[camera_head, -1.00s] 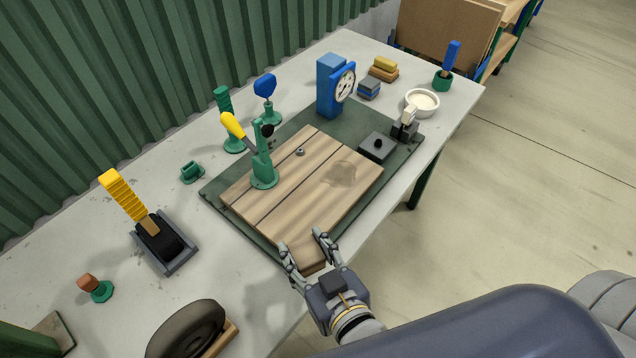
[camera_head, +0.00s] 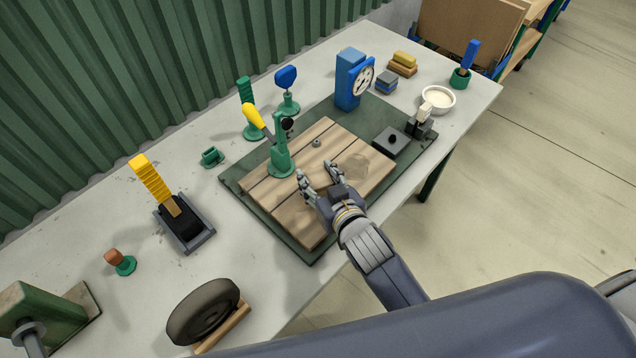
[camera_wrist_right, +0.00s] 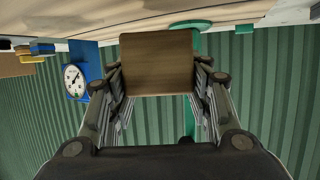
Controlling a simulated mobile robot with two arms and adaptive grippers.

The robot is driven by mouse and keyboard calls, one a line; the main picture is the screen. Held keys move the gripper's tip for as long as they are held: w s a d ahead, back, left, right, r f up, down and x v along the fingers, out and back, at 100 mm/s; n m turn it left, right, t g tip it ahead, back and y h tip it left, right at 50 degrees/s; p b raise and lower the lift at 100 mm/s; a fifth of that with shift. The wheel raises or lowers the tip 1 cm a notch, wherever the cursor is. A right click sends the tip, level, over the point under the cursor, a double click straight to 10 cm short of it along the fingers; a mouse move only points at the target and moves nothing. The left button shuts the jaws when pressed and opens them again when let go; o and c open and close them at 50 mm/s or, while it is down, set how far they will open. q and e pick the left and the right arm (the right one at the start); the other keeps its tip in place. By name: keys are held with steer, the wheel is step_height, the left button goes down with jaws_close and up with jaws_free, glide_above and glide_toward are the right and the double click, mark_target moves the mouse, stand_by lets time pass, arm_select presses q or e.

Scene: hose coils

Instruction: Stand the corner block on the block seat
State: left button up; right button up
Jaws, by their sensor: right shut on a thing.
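My right gripper (camera_head: 318,182) is over the wooden board (camera_head: 310,228), with its fingers pointing toward the green toggle clamp. In the right wrist view, its fingers (camera_wrist_right: 158,85) are shut on the brown wooden corner block (camera_wrist_right: 157,62), one on each side. In the head view the block is hard to tell from the board behind the fingers. The block seat cannot be clearly picked out. My left gripper is not in view.
The green toggle clamp (camera_head: 281,150) with a yellow handle stands on the board, close to my right gripper. A dark square block with a knob (camera_head: 389,143) and a blue dial gauge (camera_head: 352,80) stand beyond.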

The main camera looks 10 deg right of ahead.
mark_target(322, 193)
steer(key=shift+s+f, duration=0.1)
steer(key=shift+f, duration=1.4)
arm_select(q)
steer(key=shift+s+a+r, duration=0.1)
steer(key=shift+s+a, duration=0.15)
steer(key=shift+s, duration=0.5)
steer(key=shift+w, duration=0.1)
